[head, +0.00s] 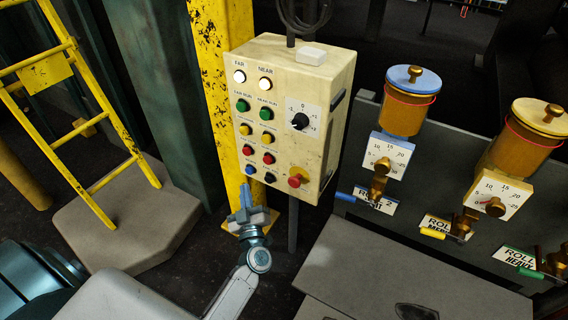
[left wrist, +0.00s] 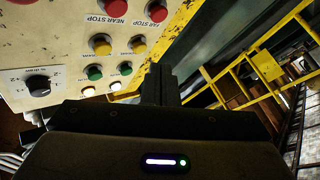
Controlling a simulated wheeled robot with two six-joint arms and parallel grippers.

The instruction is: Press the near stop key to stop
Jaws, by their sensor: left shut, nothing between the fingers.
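The near stop key is a red round button (head: 268,158) in the right column of the cream control panel (head: 318,100). In the left wrist view the near stop key (left wrist: 117,7), labelled NEAR STOP, is partly cut by the top edge. The red far stop key (head: 248,150) is beside it on the left; it also shows in the left wrist view (left wrist: 158,12). My left gripper (head: 245,190) is shut and empty, just below the lower left of the panel in the picture. Its fingers (left wrist: 160,70) show in the left wrist view. My right gripper is not in view.
Green run keys and yellow crawl keys (head: 266,139) sit above the stop keys; a blue key (head: 250,169) and a black key (head: 269,177) sit below. A red emergency knob (head: 297,177) sticks out at right. A yellow post (head: 215,60) stands behind; a yellow ladder (head: 75,130) is left.

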